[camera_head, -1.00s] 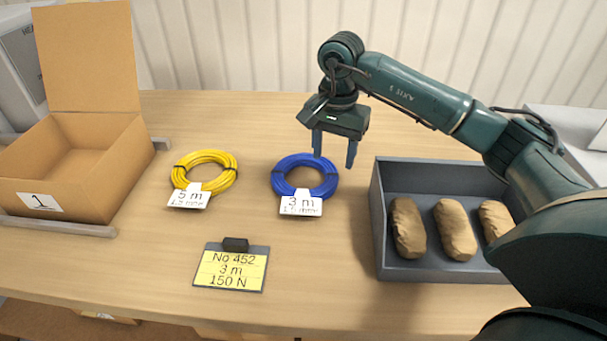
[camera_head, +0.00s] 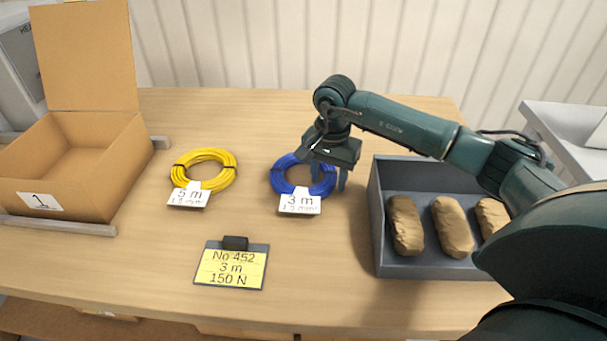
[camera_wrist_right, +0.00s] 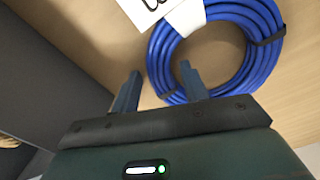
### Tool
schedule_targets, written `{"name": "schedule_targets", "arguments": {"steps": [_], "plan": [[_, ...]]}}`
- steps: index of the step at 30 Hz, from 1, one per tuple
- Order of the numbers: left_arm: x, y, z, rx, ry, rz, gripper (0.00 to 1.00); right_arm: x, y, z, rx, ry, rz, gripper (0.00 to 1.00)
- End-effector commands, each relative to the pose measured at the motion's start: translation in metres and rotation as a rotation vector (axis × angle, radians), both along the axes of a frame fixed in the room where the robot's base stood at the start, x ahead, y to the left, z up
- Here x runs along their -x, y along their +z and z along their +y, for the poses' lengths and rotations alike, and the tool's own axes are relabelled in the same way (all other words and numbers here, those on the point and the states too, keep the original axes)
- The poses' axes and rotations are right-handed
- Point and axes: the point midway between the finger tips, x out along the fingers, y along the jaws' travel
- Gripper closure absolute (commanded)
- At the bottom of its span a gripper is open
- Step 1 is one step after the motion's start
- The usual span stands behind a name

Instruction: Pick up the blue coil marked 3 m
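The blue coil (camera_head: 285,181) lies flat on the table, with a white tag reading 3 m (camera_head: 300,202) at its front. In the right wrist view the coil (camera_wrist_right: 262,70) fills the upper right. My right gripper (camera_head: 328,184) is lowered over the coil's right side, which it partly hides. In the wrist view its fingers (camera_wrist_right: 160,85) are spread, one inside the ring and one outside, with the coil's strand between them. My left gripper is not in view.
A yellow coil tagged 5 m (camera_head: 204,158) lies to the left. A clipboard (camera_head: 231,268) reads No 452, 3 m, 150 N. An open cardboard box (camera_head: 95,190) marked 1 stands at left. A grey tray (camera_head: 430,267) with brown bundles is close right of the gripper.

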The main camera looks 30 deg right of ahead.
Motion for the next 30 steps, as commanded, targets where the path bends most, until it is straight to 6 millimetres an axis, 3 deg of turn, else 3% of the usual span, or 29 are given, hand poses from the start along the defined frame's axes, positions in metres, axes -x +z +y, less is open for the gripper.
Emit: {"name": "schedule_targets", "arguments": {"steps": [16,30], "plan": [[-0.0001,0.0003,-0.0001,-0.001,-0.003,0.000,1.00,0.0000,0.0006,0.0001,0.000,0.000,0.000,1.00],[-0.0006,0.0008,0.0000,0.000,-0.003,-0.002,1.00,-0.0012,0.0077,0.0002,-0.001,0.000,-0.005,1.00]]}}
